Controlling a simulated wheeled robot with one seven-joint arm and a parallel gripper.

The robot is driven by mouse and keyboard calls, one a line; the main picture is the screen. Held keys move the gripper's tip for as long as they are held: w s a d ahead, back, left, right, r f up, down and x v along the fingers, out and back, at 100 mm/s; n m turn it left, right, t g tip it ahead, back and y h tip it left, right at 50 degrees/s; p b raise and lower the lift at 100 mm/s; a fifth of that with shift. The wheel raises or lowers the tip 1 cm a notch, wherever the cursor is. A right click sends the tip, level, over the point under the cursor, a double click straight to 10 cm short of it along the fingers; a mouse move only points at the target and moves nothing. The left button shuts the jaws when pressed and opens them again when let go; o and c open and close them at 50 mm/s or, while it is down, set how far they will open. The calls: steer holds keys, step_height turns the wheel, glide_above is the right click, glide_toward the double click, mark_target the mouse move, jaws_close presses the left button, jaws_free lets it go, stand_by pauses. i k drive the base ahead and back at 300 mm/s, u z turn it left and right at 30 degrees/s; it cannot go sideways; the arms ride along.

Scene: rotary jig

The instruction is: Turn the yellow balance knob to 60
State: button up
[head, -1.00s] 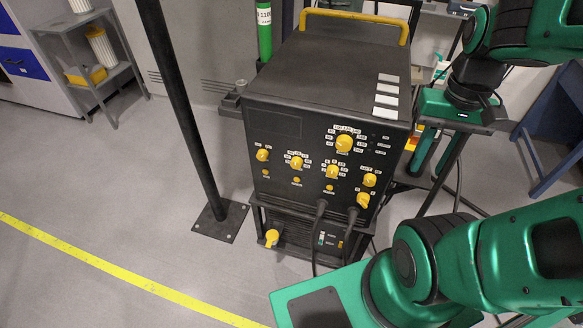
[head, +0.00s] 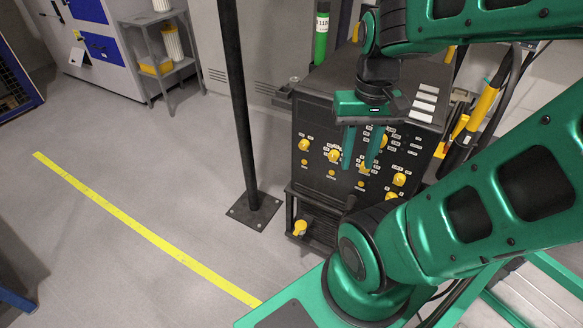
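A black machine (head: 325,115) carries several yellow knobs on its front panel. In the head view these include a top left knob (head: 304,145), a middle knob (head: 335,156), and a lower right knob (head: 399,180). The large upper knob (head: 384,141) and the knob below it (head: 365,168) are partly covered by my gripper. The labels are too small to read, so I cannot tell which knob is balance or its setting. My gripper (head: 359,166) points down in front of the panel, fingers apart, with nothing visibly held. I cannot tell whether it touches a knob.
A black post (head: 236,100) on a floor plate stands left of the machine. A green cylinder (head: 321,35) is behind it. A yellow-handled tool and cables (head: 482,108) hang at right. The floor at left, with a yellow line (head: 150,235), is clear.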

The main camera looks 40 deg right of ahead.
mark_target(333, 155)
steer(key=u, duration=0.75)
steer(key=k, duration=0.75)
steer(key=z, duration=1.5)
steer(key=i, duration=0.65)
steer(key=z, duration=0.15)
